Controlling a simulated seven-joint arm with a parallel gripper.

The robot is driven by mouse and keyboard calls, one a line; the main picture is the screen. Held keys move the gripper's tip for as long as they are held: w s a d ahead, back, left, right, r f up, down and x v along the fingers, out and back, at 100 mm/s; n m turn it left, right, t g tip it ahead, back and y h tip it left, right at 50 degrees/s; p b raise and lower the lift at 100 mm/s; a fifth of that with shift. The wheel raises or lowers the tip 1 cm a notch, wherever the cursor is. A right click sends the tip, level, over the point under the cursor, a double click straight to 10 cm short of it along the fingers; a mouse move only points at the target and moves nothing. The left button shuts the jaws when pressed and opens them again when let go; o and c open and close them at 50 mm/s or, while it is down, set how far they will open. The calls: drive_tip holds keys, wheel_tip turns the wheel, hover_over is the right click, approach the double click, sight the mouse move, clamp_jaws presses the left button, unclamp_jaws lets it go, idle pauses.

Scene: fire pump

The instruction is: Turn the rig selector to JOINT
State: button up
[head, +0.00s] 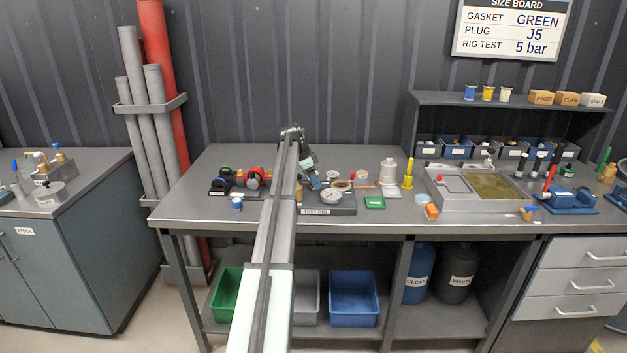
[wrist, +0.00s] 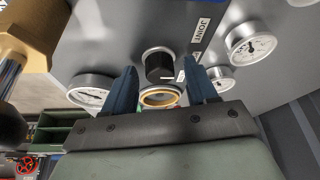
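The rig selector is a black knob (wrist: 159,66) on the grey rig panel (wrist: 110,40) in the wrist view. A white JOINT label (wrist: 201,30) is on the panel up and right of the knob. A small white mark shows at the knob's lower right; where its pointer aims I cannot tell. My gripper (wrist: 163,84) is open, with its blue fingers on either side of the knob and apart from it. In the head view my gripper (head: 311,180) is over the rig (head: 338,208), and the knob is not clearly seen.
Round gauges (wrist: 252,44) flank the knob, and a brass ring (wrist: 160,97) sits just below it. A brass fitting (wrist: 28,35) is at the left.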

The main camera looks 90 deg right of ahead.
drive_tip(key=c, duration=1)
drive_tip(key=shift+a+n+h, duration=0.15)
drive_tip(key=shift+n+h, duration=0.25)
drive_tip(key=shift+n, duration=0.7)
drive_tip(key=shift+s+n+t+h, duration=0.1)
drive_tip(key=shift+n+t+h, duration=0.4)
drive_tip(key=shift+n, duration=1.3)
drive_tip(key=o, duration=1.1)
drive_tip(key=shift+c, duration=0.2)
